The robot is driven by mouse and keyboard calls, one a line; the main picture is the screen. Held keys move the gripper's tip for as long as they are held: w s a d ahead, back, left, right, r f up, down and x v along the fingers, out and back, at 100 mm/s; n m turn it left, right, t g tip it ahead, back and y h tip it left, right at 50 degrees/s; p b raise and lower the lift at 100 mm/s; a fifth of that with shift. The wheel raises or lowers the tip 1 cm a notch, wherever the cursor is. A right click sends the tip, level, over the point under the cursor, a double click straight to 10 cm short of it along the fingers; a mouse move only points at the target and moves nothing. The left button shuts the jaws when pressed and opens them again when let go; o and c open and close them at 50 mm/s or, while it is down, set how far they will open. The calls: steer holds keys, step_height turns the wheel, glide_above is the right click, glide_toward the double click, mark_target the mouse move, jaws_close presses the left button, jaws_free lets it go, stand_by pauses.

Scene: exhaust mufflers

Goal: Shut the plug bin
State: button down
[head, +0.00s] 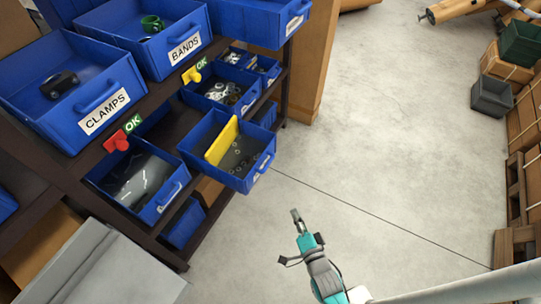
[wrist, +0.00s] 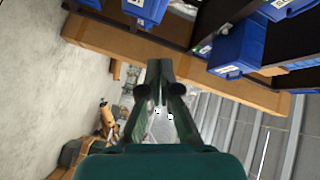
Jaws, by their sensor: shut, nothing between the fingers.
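No label reading plugs can be made out, so I cannot tell for sure which blue bin is the plug bin. In the head view, a blue bin with a yellow divider (head: 258,172) sticks out from the lower shelf, with small dark rings inside. Its front label is too small to read. My gripper (head: 296,216) is right of and below this bin, apart from it over open floor. The gripper is shut and empty. In the wrist view the fingers (wrist: 160,68) meet at their tips, and a blue bin (wrist: 228,58) juts from the shelf at upper right.
The CLAMPS bin (head: 112,80) and BANDS bin (head: 188,28) stand out on the upper shelf. A bin with a dark sheet-like content (head: 160,210) is at lower left. Grey floor (head: 390,130) is clear to the right. Crates (head: 525,110) line the far right.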

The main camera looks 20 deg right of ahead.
steer(key=shift+w+d+f+m+t+h, duration=0.15)
steer(key=shift+w+d+m, duration=0.55)
steer(key=shift+w, duration=3.55)
steer(key=shift+w+d+f+m+t+h, duration=0.2)
steer(key=shift+w+m, duration=0.75)
steer(key=shift+w, duration=3.35)
steer(key=shift+w+d+f+m+t+h, duration=0.1)
steer(key=shift+w+d+m, duration=0.6)
steer(key=shift+w, duration=3.55)
steer(key=shift+a, duration=0.2)
